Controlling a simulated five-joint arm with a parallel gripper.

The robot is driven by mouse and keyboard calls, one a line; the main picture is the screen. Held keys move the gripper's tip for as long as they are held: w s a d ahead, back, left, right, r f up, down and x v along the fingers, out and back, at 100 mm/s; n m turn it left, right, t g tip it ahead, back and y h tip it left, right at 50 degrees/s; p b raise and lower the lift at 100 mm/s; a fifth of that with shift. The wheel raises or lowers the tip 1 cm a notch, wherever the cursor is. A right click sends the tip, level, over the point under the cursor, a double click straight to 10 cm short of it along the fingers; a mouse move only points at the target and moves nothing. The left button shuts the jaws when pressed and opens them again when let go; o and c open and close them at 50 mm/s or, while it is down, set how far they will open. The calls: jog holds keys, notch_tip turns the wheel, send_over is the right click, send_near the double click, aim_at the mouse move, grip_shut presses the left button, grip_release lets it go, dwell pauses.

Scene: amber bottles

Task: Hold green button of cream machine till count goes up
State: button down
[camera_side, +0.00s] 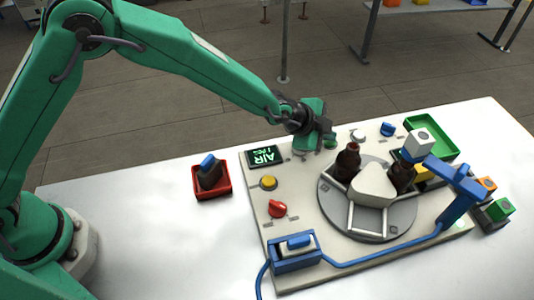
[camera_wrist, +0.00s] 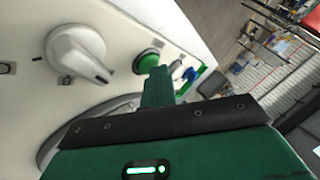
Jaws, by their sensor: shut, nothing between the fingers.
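The cream machine (camera_side: 300,255) lies on the white table, with a lit display (camera_side: 265,156) at its back left corner; its small text is hard to read. The green button (camera_side: 331,143) is at the machine's back edge, partly hidden by my gripper (camera_side: 325,136). In the wrist view the round green button (camera_wrist: 147,62) sits in a dark ring. My gripper (camera_wrist: 157,72) is shut and empty, its green fingertips overlapping the button's lower right edge in that view. I cannot tell whether they touch it or whether it is pressed in.
A white knob (camera_wrist: 78,52) is left of the button in the wrist view. A turntable (camera_side: 335,200) carries dark amber bottles (camera_side: 347,163). A blue arm fixture (camera_side: 458,205) stands at right, a green tray (camera_side: 432,137) behind. A red bin (camera_side: 212,184) is left of the machine.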

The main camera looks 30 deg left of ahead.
aim_at(325, 143)
dwell(0.4)
jog(key=shift+r, duration=0.85)
jog(key=shift+r, duration=0.2)
jog(key=shift+r, duration=2.3)
jog(key=shift+a+r, duration=0.1)
